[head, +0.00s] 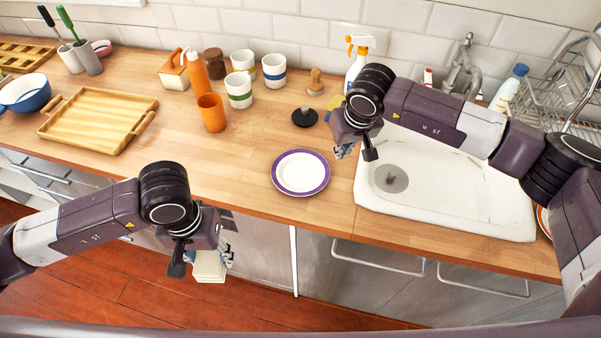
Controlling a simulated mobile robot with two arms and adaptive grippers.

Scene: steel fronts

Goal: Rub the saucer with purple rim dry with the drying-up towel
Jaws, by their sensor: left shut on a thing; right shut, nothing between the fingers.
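The saucer with purple rim (300,173) lies face up and flat on the wooden counter, just left of the sink. Its white middle looks empty. My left gripper (201,264) is shut on a pale cream folded cloth, which looks like the drying-up towel (210,268). It holds the cloth in front of the counter's edge, lower left of the saucer and apart from it. My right gripper (356,152) is shut and empty above the sink's left edge, to the upper right of the saucer. I cannot tell if the saucer is wet.
The white sink (450,205) is to the right, with a dish rack (560,85) behind it. An orange cup (212,112), several mugs and a black round object (305,117) stand behind the saucer. A wooden tray (98,118) is at left. The counter left of the saucer is clear.

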